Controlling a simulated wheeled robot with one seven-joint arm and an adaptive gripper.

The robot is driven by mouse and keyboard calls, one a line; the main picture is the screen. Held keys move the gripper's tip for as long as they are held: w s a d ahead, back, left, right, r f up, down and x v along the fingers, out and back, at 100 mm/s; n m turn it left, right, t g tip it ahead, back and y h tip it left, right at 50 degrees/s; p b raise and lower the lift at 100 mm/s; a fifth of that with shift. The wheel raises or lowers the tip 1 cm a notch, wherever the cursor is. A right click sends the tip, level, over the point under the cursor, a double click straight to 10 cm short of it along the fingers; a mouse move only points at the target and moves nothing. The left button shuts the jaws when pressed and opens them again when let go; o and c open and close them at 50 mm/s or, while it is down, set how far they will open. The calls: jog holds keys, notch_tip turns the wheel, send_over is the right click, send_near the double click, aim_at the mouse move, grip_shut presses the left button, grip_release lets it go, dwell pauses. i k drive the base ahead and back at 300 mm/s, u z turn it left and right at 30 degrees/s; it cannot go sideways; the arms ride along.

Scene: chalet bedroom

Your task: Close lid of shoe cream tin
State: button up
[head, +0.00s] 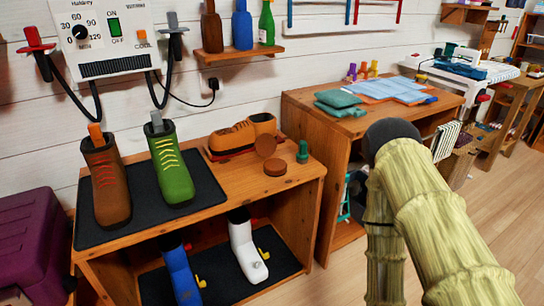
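The shoe cream tin (275,169) appears as a small brown round tin on the wooden bench top, near its right end. A brown disc that looks like its lid (265,146) stands raised at the tin's back edge, tilted up in front of a tan shoe. The tin looks open. Its inside is too small to make out. My arm, with a pale ribbed cover and a dark round joint, shows at the right, apart from the tin. My gripper is not in view.
A green knobbed object (302,152) stands right of the tin, and a tan shoe (232,138) lies behind it. Brown (106,185) and green (172,170) boots stand on a dark mat at left. A wooden desk (300,105) stands at right. The bench's front right corner is clear.

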aim_at(265, 144)
jog(key=z, duration=0.15)
jog(key=k, duration=0.45)
jog(key=u, duration=0.8)
jog(key=i, duration=0.7)
jog(key=u, duration=0.15)
